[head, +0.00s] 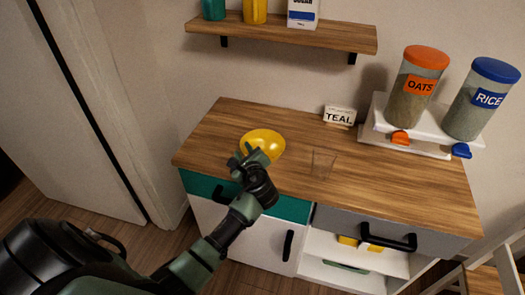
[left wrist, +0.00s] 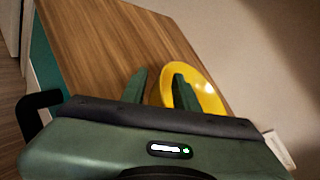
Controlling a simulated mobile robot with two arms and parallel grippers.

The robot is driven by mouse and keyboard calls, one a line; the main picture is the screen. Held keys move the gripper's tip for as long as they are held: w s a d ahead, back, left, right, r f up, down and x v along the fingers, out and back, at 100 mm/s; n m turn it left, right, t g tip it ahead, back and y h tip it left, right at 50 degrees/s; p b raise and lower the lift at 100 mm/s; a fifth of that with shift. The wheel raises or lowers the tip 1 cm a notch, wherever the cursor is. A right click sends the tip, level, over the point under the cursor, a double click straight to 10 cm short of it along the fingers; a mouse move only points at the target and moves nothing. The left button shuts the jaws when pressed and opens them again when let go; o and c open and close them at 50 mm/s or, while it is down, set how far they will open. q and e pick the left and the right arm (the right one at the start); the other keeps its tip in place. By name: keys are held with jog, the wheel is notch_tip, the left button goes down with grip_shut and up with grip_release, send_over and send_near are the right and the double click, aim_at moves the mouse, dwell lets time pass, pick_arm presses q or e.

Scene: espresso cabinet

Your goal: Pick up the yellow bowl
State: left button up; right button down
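A yellow bowl (head: 268,143) sits upright on the wooden top of the cabinet, near its left front part. My left gripper (head: 246,157) is at the bowl's near left side and hides part of its rim. In the left wrist view the gripper (left wrist: 158,84) is open, with its two fingers apart. One finger overlaps the bowl (left wrist: 208,92) and the other is outside its left edge. I cannot tell whether either finger touches the bowl. My right gripper is not in view.
A clear glass (head: 322,163) stands right of the bowl. A TEAL card (head: 340,116) stands behind it. OATS (head: 408,104) and RICE (head: 468,112) dispensers are at the right. A wall shelf (head: 290,34) hangs above. Drawer handles (head: 388,240) stick out in front.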

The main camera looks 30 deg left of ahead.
pick_arm(q)
grip_shut()
jog(key=shift+r, duration=0.1)
dwell(1.1)
